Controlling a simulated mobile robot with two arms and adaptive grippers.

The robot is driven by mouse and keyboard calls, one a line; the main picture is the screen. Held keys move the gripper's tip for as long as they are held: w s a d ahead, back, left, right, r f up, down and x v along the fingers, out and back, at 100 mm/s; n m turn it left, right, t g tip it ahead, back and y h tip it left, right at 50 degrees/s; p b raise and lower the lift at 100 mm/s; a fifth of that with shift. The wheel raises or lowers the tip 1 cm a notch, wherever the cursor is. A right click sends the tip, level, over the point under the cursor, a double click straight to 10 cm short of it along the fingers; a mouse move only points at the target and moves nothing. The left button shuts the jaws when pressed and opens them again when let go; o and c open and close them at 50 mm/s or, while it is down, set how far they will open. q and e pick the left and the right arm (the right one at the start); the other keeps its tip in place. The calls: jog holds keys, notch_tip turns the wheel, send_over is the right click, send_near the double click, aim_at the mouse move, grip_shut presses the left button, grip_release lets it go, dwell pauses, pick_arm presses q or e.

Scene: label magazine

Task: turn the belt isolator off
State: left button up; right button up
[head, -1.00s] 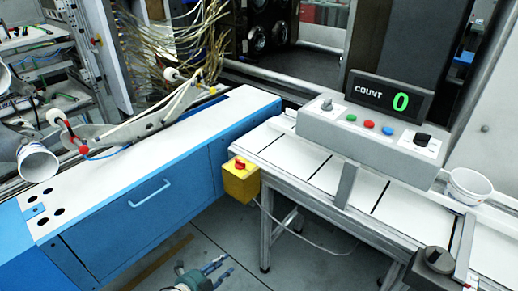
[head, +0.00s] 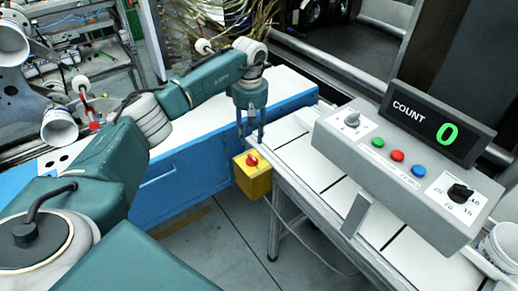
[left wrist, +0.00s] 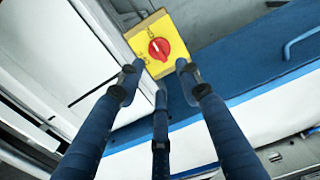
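The belt isolator is a yellow box (head: 254,181) with a red rotary knob (head: 252,160), fixed at the near left end of the conveyor. In the left wrist view the box (left wrist: 177,41) is at the top, with the knob (left wrist: 159,48) facing the camera. A pale line marks the knob; the small lettering cannot be read. My left gripper (head: 251,138) is just above the box in the head view. In the left wrist view its three fingers (left wrist: 158,82) are spread and empty, with the knob beyond the gap between the tips. My right gripper is not in view.
A grey control panel (head: 390,175) with coloured buttons and dials stands over the conveyor (head: 318,180). Its counter display (head: 437,122) reads 0. A blue cabinet (head: 185,172) is left of the isolator. A white cup (head: 499,246) sits at the right edge.

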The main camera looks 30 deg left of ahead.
aim_at(252, 156)
pick_arm(q)
notch_tip(252, 156, down, 4)
jog(key=shift+s+r+p, duration=0.1)
jog(key=shift+r+p, duration=0.15)
jog(key=shift+p, duration=0.15)
notch_tip(252, 156, down, 4)
jog(key=shift+d+f+p, duration=0.1)
jog(key=shift+p, duration=0.25)
jog(key=shift+f, duration=0.6)
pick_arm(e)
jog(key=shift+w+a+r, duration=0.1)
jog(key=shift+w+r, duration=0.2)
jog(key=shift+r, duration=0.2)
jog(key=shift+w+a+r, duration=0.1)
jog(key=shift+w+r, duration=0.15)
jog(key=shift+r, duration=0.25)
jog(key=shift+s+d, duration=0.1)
pick_arm(q)
grip_shut()
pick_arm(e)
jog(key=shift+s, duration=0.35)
